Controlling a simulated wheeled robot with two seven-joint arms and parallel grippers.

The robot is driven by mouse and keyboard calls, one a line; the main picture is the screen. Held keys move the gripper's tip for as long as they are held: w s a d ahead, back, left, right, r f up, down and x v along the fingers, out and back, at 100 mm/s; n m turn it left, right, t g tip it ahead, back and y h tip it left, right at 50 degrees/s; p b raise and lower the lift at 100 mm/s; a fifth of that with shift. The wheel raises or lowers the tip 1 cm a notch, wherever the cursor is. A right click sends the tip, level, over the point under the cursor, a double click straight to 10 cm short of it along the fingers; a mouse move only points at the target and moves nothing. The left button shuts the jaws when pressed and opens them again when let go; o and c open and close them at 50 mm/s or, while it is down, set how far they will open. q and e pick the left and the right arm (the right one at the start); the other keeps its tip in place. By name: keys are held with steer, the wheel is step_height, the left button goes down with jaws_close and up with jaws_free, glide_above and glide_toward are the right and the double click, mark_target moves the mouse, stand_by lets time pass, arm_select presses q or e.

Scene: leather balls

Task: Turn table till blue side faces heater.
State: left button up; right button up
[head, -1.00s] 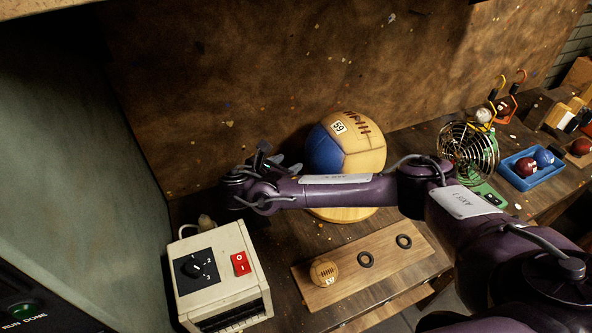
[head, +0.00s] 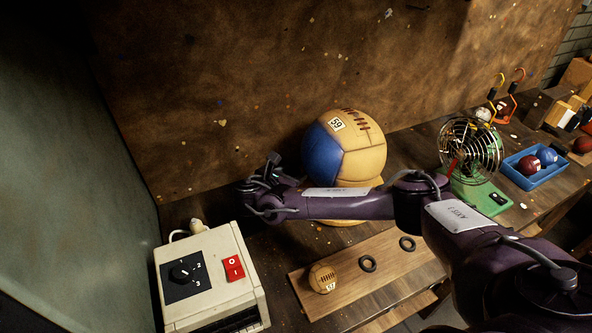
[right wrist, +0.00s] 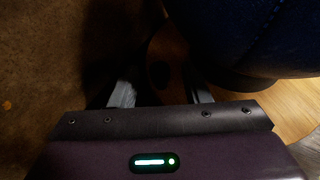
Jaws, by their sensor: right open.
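A large tan leather ball (head: 364,155) with a 59 tag and dark lacing sits on a round wooden turntable (head: 340,222). Its blue side (head: 321,157) faces left in the head view. The beige heater box (head: 213,272), with a dial and red switch, stands at the lower left. My right arm crosses in front of the turntable and hides part of it; the fingers are largely hidden in the head view. In the right wrist view my right gripper (right wrist: 161,93) is open and empty, beside the turntable's edge (right wrist: 292,115) and the ball's dark blue underside (right wrist: 255,35).
A wooden board (head: 335,292) with a small ball (head: 322,278) and two black rings lies in front. A wire fan (head: 470,150) and a blue tray (head: 533,170) with balls stand to the right. A brown wall closes the back.

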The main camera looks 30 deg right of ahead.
steer(key=shift+x, duration=1.25)
jaws_close()
